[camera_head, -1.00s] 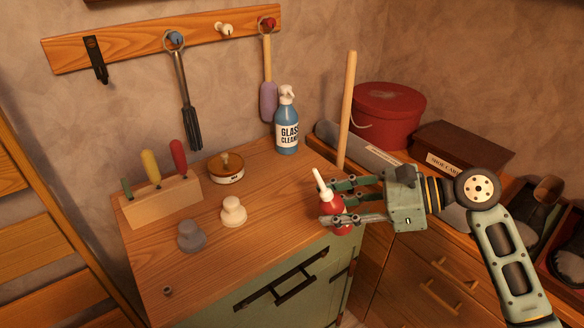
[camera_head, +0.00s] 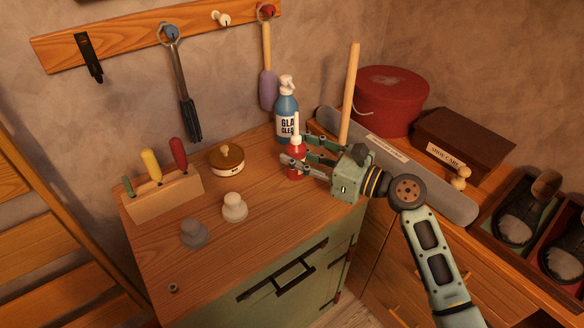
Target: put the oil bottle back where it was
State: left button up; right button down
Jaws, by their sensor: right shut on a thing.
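The oil bottle (camera_head: 296,161) is red with a white nozzle and stands about upright. It is at the back right of the wooden cabinet top (camera_head: 262,215), just in front of the blue glass cleaner bottle (camera_head: 286,112), and partly overlaps it in the view. My right gripper (camera_head: 302,157) comes from the right and is shut on the oil bottle, with fingers around its body. I cannot tell whether the bottle's base touches the top. My left gripper is not in view.
A round tin (camera_head: 227,160), a cream knob-shaped piece (camera_head: 234,207), a grey one (camera_head: 194,233) and a tool block (camera_head: 165,192) stand on the top. A wooden stick (camera_head: 349,95), red round box (camera_head: 388,100) and shoe care box (camera_head: 462,145) are at right. The top's front middle is clear.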

aim_at(292, 169)
jog(key=shift+w+a+f, duration=0.4)
jog(key=shift+a+f, duration=0.05)
jog(key=shift+a, duration=0.25)
jog(key=shift+f+b, duration=0.3)
jog(key=shift+f, duration=1.75)
jog(key=c, duration=1.2)
grip_release()
jog(key=shift+f, duration=0.15)
jog(key=shift+d, duration=0.15)
jog(key=b+v, duration=0.1)
jog(key=v, duration=1)
jog(key=shift+s+d, duration=0.3)
